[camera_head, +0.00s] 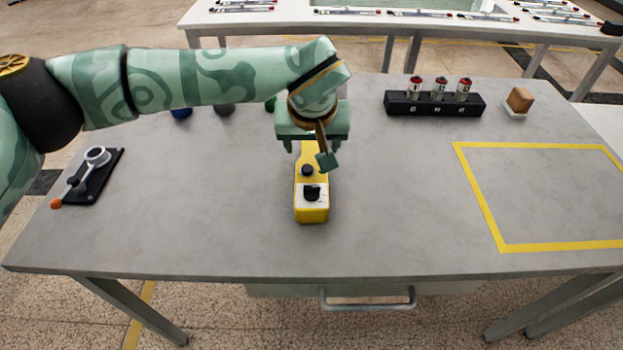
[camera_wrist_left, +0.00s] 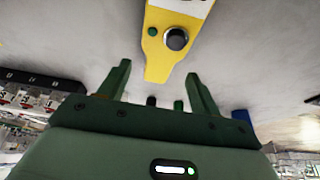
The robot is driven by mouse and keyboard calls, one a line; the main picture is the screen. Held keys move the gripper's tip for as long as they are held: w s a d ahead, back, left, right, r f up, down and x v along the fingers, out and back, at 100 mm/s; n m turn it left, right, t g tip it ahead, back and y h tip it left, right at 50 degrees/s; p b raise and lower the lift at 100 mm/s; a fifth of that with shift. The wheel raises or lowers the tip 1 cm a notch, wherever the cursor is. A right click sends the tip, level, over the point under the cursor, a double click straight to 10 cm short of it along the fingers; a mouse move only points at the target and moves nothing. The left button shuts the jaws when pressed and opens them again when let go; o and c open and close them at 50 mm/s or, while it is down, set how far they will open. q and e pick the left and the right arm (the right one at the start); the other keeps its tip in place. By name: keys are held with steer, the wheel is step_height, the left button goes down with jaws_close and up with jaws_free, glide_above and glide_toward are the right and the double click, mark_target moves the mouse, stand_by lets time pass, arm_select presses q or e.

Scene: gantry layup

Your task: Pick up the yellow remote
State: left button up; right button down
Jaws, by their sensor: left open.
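The yellow remote (camera_head: 312,211) lies on the grey table near its middle, its long side running from near to far. It has a black knob and a white panel with a black switch at its near end. My left gripper (camera_head: 318,146) is over the far end of the remote, and its arm hides part of that end. In the left wrist view the remote (camera_wrist_left: 158,48) shows ahead of the fingers, its narrow end between them in the picture. The left gripper (camera_wrist_left: 160,82) is open and empty. My right gripper is not in view.
A black rack with several red-capped vials (camera_head: 435,104) and a brown block on a white dish (camera_head: 519,102) stand at the back right. A black lever device (camera_head: 88,179) is at the left. A yellow taped outline (camera_head: 490,215) marks bare table at the right.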

mark_target(311, 156)
arm_select(q)
steer(key=x, duration=0.1)
steer(key=b+x, duration=0.1)
steer(key=shift+s+f, duration=0.1)
steer(key=shift+f, duration=0.2)
steer(key=b+x, duration=0.2)
steer(key=x, duration=0.1)
steer(key=shift+r, duration=0.2)
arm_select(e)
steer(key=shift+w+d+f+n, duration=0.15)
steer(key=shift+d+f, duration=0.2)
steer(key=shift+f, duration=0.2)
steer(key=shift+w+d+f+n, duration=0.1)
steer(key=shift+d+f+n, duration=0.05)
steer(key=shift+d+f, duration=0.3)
arm_select(q)
steer(key=c, duration=1)
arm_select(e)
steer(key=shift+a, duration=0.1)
arm_select(q)
steer(key=shift+r, duration=0.1)
